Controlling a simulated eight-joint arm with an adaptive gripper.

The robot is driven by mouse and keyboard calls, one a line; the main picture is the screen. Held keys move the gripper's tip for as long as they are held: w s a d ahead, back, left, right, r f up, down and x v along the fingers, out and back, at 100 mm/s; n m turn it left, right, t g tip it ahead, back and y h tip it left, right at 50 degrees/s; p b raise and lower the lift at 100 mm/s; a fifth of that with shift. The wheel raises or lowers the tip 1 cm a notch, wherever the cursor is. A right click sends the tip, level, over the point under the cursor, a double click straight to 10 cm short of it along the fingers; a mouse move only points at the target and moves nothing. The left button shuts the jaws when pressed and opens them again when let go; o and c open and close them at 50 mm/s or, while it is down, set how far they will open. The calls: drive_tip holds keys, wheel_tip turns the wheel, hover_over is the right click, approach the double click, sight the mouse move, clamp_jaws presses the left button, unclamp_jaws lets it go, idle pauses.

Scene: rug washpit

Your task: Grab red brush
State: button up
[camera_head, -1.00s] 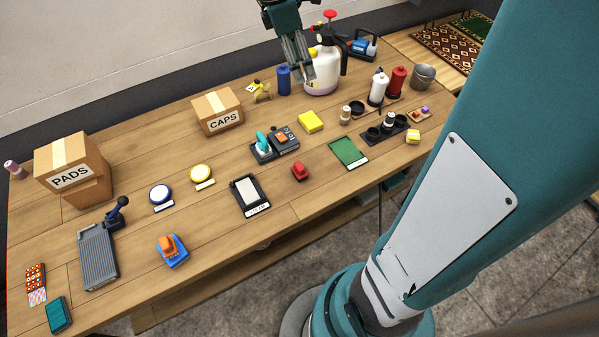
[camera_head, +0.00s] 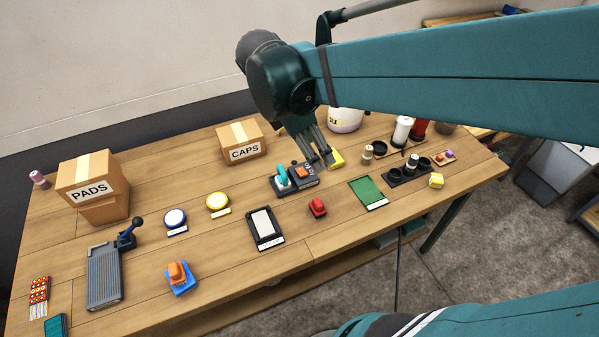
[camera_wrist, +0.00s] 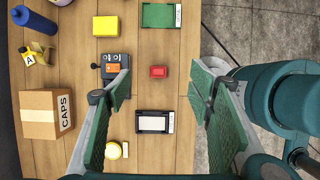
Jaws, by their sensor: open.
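My gripper (camera_head: 329,160) is above the table, up and behind the brush, over the dark device with the orange button. In the wrist view my gripper (camera_wrist: 155,95) has its green-padded fingers wide apart with nothing between them. It does not touch the brush.
The black-framed tray (camera_head: 250,237) lies left of the brush and the green pad (camera_head: 380,193) right of it. The dark device (camera_head: 284,190) stands behind. The CAPS box (camera_head: 238,145) and PADS box (camera_head: 88,202) are further left. Bare wood surrounds the brush.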

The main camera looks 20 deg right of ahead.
hover_over(317, 202)
drive_tip(key=a, duration=0.2)
wheel_tip(317, 202, down, 19)
drive_tip(key=shift+s+a, duration=0.15)
drive_tip(key=shift+a, duration=0.05)
idle(0.4)
drive_tip(key=shift+x, duration=1.15)
drive_tip(key=shift+b+x, duration=0.85)
drive_tip(key=shift+x, duration=1.75)
drive_tip(key=c, duration=1)
